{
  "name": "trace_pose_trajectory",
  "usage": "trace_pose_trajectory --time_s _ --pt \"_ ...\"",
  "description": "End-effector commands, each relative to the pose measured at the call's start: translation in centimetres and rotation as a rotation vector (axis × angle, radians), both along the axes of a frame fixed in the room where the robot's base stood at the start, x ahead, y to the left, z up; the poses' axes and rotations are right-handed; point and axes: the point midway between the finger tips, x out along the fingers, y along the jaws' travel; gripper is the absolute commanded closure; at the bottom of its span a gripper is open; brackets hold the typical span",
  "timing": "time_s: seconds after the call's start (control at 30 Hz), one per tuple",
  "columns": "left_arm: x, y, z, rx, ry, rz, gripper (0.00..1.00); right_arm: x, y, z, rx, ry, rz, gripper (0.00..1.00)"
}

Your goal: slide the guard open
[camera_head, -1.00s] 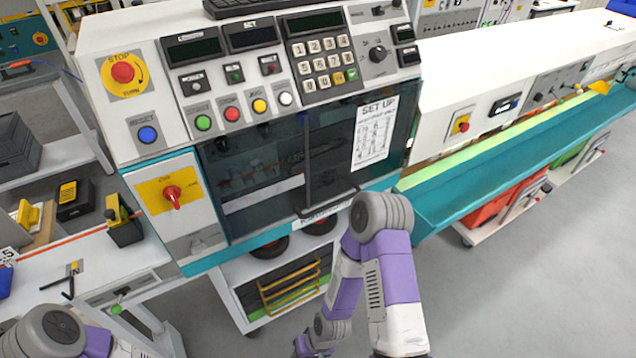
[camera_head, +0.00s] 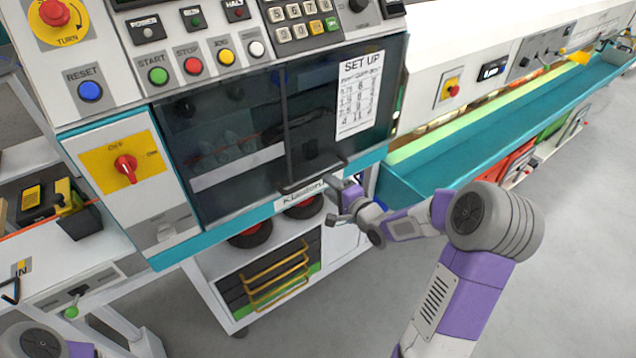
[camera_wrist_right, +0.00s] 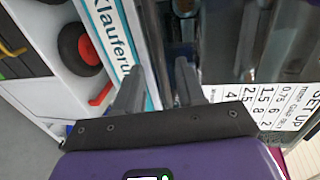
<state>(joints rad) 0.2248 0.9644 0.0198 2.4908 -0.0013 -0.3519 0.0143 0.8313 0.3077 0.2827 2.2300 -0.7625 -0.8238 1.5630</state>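The guard (camera_head: 230,135) is a dark see-through panel on the front of the machine. A second dark pane with a SET UP sheet (camera_head: 360,90) is to its right. A dark upright edge (camera_head: 285,125) divides them, and a dark bar handle (camera_head: 312,177) is at the bottom. My right gripper (camera_head: 333,200) is just below and right of this handle, in front of the machine's lower edge. In the right wrist view its two fingers (camera_wrist_right: 158,88) are apart, with dark parts of the guard beyond them. I cannot tell whether they touch the handle. My left gripper is out of view.
Below is a white cart (camera_head: 232,312) with dark reels (camera_head: 250,235). A teal trough (camera_head: 480,150) extends right. The floor at right is clear.

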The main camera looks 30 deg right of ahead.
Motion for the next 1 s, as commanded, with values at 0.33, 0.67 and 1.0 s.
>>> trace_pose_trajectory --time_s 0.33,0.67,1.0 --pt "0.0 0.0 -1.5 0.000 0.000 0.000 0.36 5.2 0.6 -1.3 0.001 0.001 0.003 0.61" --pt "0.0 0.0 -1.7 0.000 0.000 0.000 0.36 6.5 0.6 -1.4 0.002 0.004 0.001 0.61" --pt "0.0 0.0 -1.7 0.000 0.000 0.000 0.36 6.5 0.6 -1.4 0.002 0.004 0.001 0.96"
